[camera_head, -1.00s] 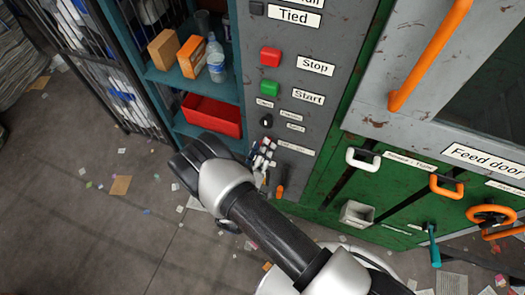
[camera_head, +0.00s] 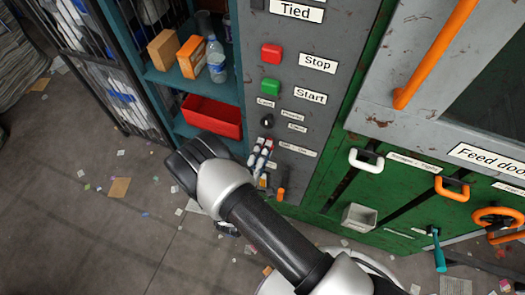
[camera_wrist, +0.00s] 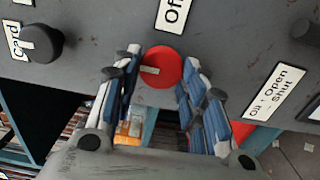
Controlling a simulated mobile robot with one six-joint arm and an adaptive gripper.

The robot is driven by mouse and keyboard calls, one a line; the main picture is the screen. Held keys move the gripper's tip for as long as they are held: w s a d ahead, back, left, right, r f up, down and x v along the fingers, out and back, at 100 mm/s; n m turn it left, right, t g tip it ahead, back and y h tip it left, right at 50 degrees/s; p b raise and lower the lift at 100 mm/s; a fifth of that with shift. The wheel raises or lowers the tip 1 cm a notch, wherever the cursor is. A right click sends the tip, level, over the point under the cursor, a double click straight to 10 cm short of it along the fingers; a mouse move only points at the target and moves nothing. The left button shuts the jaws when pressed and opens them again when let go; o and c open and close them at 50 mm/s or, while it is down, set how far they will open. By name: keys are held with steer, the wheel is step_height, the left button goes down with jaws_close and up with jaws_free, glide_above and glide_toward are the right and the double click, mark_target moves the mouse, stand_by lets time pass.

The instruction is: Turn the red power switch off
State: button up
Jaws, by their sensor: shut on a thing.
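The red power switch (camera_wrist: 161,67) is a round red knob with a small pale mark, on the grey panel (camera_wrist: 95,55) at upper middle of the wrist view. A partly cut-off label beginning "Of" (camera_wrist: 173,12) is above it. My gripper (camera_head: 262,152) is at the panel's lower left edge in the head view, where its fingers hide the switch. In the wrist view, its blue and white fingers stand on the left and right of the knob, and it is shut on the knob.
A black knob (camera_wrist: 40,44) is to the left in the wrist view, beside a "Card" label. An "Oil: Open Shut" label (camera_wrist: 274,92) is to the right. In the head view, red Stop (camera_head: 271,53) and green Start (camera_head: 270,86) buttons sit higher, and an orange handle (camera_head: 281,194) lower.

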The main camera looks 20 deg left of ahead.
stand_by(0.4)
steer(key=o, duration=1.1)
steer(key=shift+c, duration=0.2)
steer(key=s, duration=1.2)
steer(key=shift+a, duration=0.45)
